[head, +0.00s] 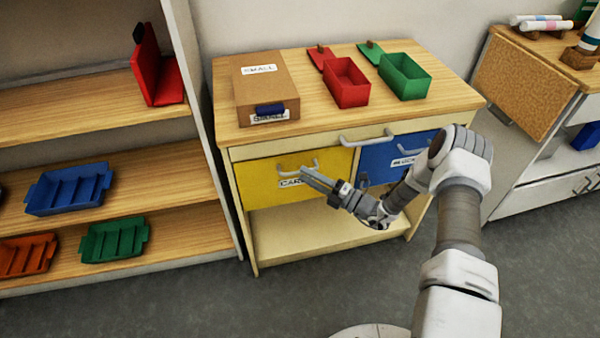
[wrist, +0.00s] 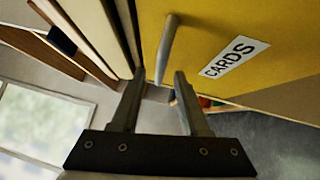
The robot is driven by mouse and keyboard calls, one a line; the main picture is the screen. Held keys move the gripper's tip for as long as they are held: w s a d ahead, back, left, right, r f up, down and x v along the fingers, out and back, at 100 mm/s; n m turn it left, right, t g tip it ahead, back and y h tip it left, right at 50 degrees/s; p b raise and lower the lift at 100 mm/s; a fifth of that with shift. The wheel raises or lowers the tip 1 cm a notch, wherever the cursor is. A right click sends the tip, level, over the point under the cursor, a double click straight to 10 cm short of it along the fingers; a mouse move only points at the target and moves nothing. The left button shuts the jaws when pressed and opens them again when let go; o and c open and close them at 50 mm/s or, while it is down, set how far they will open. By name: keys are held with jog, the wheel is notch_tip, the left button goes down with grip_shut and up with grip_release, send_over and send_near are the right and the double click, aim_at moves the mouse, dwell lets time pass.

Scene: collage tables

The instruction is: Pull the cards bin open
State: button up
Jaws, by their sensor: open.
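The cards bin is a yellow drawer front (head: 258,185) in the small wooden cabinet, and it sits flush with the cabinet. Its label reads CARDS in the wrist view (wrist: 235,58). Its pale bar handle (head: 284,170) also shows in the wrist view (wrist: 168,45). My gripper (head: 306,174) is at the yellow front, beside the handle in the head view. In the wrist view my gripper (wrist: 158,76) is open, and the handle's lower end appears between its two fingers. I cannot tell whether they touch it.
A blue drawer (head: 385,160) is to the right. On the cabinet top (head: 310,130) are a cardboard box (head: 267,90), an open red box (head: 347,88) and an open green box (head: 404,82). A shelf unit (head: 110,170) with trays stands close on the left. The floor (head: 300,290) in front is clear.

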aim_at(292, 164)
jog(key=shift+x, duration=1.55)
jog(key=shift+c, duration=0.2)
grip_shut()
